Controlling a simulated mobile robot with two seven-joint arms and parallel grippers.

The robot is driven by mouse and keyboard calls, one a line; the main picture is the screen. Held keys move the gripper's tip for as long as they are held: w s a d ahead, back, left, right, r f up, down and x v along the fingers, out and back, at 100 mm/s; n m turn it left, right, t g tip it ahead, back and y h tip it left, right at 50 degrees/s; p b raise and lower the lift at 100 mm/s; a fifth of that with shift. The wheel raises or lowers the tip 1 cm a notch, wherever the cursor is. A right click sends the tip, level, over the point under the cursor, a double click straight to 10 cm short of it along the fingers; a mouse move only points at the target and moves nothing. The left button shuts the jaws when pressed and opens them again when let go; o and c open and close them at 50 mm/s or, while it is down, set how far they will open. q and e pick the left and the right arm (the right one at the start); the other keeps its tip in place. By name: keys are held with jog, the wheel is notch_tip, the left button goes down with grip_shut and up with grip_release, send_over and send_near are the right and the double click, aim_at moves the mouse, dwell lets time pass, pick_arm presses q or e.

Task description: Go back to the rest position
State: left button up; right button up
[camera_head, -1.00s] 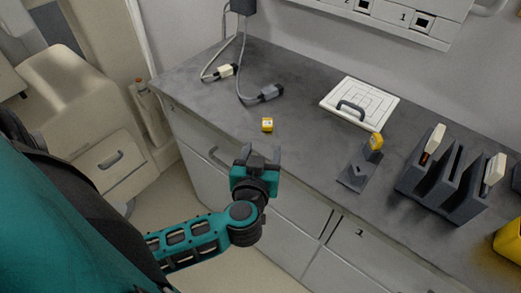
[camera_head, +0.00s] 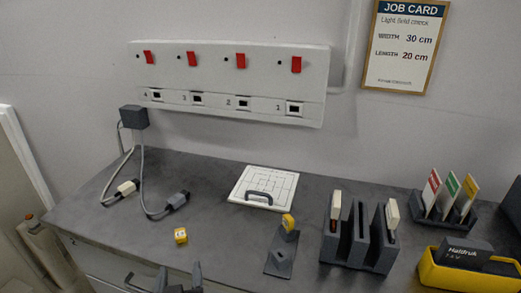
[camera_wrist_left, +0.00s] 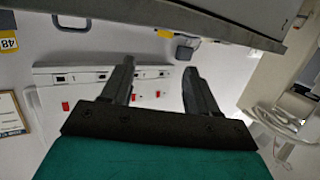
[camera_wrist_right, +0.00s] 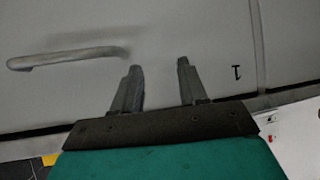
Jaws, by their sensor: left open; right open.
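My left gripper (camera_head: 179,276) shows at the bottom edge of the head view, in front of the counter's front edge. It is open and empty, and only its finger tips are in that view. In the left wrist view its two fingers (camera_wrist_left: 160,75) stand apart with nothing between them. My right gripper is outside the head view. In the right wrist view its fingers (camera_wrist_right: 158,72) are apart and empty, facing a grey cabinet front with a handle (camera_wrist_right: 65,57) and the number 1.
A socket panel (camera_head: 230,85) hangs above.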

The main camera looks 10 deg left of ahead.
pick_arm(q)
jog(key=w+d+r+m+t+h, duration=0.2)
jog(key=d+r+m+t+h, duration=0.3)
jog(key=d+r+h, duration=0.4)
jog(key=s+d+m+g+h, duration=0.4)
jog(key=d+m+g+h, duration=0.1)
jog(key=d+m+h, duration=0.25)
jog(key=s+a+f+n+g+y, duration=0.6)
jog(key=s+a+f+g+y, duration=0.45)
jog(key=a+f, duration=0.3)
jog(key=w+d+f+m+t+h, duration=0.1)
jog(key=w+d+f+t+h, duration=0.1)
jog(key=w+f+t, duration=0.4)
notch_tip(320, 180, down, 2)
jog(key=shift+w+d+f+t, duration=0.15)
jog(key=shift+w+d+t, duration=0.1)
jog(key=shift+t, duration=0.2)
